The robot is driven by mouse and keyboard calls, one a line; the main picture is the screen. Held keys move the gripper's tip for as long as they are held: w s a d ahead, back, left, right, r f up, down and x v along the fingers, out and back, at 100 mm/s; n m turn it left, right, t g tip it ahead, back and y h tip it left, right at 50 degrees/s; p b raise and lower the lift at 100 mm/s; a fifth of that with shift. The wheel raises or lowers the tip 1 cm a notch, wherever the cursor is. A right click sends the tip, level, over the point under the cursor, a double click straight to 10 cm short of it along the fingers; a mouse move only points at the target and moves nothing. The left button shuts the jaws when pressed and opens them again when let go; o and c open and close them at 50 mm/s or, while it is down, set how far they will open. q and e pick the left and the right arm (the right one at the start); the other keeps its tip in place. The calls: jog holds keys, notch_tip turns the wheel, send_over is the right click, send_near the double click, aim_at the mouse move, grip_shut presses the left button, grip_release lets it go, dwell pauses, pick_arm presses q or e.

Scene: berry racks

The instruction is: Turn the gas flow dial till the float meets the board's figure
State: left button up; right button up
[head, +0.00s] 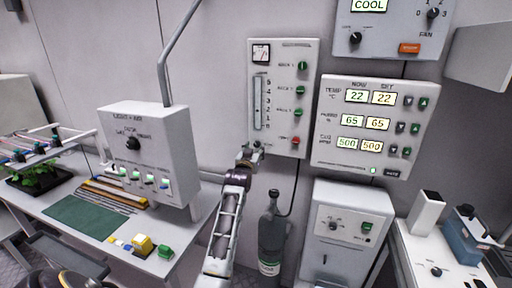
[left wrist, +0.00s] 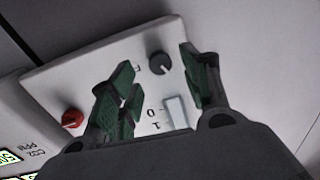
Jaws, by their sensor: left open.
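The gas panel (head: 290,130) hangs on the wall, with an upright flow tube (head: 260,102) beside a printed scale. I cannot make out the float's height. The dark round flow dial (left wrist: 158,62) sits by the panel's edge in the left wrist view, close to the tube's end (left wrist: 177,112). My left gripper (head: 246,154) is at the panel's lower left corner and mostly hides the dial in the head view. In the left wrist view the open green-padded fingers (left wrist: 156,62) stand either side of the dial; I cannot tell if they touch it. My right gripper is not in view.
A display board (head: 376,125) right of the panel reads 22, 65 and 500 in both columns. A red knob (left wrist: 72,120) and green knobs (head: 301,66) are on the gas panel. A grey gas cylinder (head: 272,240) stands below. A control box (head: 150,150) stands left of my arm.

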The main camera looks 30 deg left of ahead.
aim_at(257, 144)
pick_arm(q)
jog(key=shift+x, duration=1.2)
jog(key=shift+w+a, duration=0.1)
jog(key=shift+w, duration=0.15)
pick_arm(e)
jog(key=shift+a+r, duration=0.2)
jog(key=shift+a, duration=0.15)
pick_arm(q)
jog(key=shift+c, duration=0.2)
jog(key=c, duration=1)
jog(key=shift+m+p, duration=0.5)
jog(key=shift+m, duration=0.1)
jog(key=shift+m+p, duration=0.3)
jog(key=shift+m, duration=0.3)
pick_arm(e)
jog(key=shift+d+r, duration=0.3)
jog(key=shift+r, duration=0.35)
